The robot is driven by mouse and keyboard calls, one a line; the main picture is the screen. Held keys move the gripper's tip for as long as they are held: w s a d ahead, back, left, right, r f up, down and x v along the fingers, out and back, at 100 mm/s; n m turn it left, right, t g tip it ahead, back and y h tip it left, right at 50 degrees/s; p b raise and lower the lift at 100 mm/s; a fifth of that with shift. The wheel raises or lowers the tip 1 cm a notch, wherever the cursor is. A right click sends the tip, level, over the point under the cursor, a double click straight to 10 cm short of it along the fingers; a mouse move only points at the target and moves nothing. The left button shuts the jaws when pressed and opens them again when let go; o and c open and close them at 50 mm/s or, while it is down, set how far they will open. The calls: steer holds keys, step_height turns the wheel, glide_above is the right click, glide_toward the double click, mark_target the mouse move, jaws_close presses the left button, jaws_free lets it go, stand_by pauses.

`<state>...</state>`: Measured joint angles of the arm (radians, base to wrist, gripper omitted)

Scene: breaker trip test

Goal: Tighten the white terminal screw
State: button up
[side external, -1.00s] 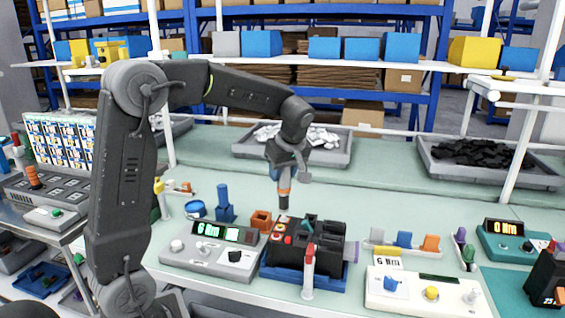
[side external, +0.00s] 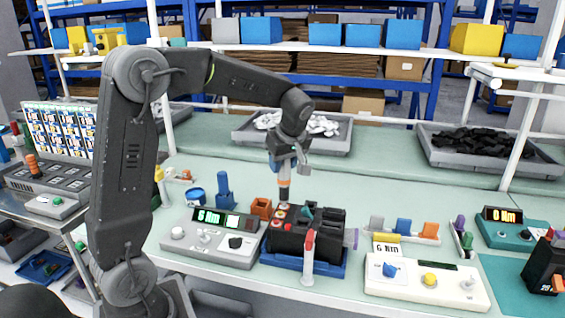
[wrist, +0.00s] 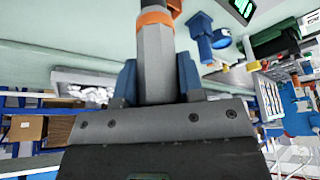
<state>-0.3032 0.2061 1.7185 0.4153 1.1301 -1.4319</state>
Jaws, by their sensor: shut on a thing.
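My gripper (side external: 286,166) points down above the left side of the black breaker (side external: 318,232). It is shut on a grey driver with an orange band (side external: 284,183). In the wrist view the driver (wrist: 155,60) stands between the two blue fingers of my gripper (wrist: 158,82). The driver's lower end is at or just above the breaker's left rear corner; I cannot tell if it touches. Small red and orange round screws show on the breaker's left edge. The white terminal screw cannot be made out. The breaker sits in a blue holder (side external: 300,266).
A grey control box (side external: 190,240) reading 6 Nm stands left of the breaker. A white panel with knobs (side external: 430,285) is to the right.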

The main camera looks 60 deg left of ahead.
steer(key=shift+f, duration=0.8)
stand_by(1.8)
steer(key=shift+r, duration=0.1)
stand_by(1.0)
steer(key=shift+r, duration=2.95)
steer(key=shift+d, duration=0.1)
